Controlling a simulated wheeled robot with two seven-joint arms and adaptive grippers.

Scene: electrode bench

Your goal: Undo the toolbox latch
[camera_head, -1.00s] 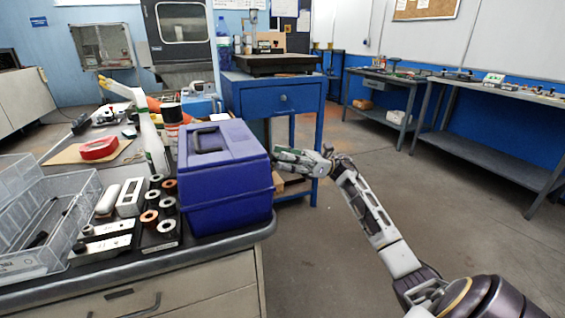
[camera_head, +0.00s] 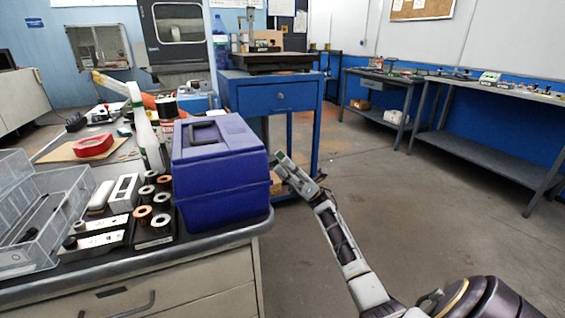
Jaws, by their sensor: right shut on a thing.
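The purple-blue toolbox (camera_head: 222,185) stands upright on the bench near its right front corner. Its lid is down, with a dark handle (camera_head: 204,132) on top. My right gripper (camera_head: 277,160) is at the toolbox's right side, fingers pointing up and left against the edge of the lid. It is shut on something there. The toolbox latch is not clearly visible; that side faces away from the view and the fingers partly cover it. My left gripper is not in view.
Left of the toolbox are a black holder with several rings (camera_head: 145,215), clear bins (camera_head: 40,215) and a red tape roll (camera_head: 93,146). A blue cabinet (camera_head: 270,97) stands behind. The floor to the right is open.

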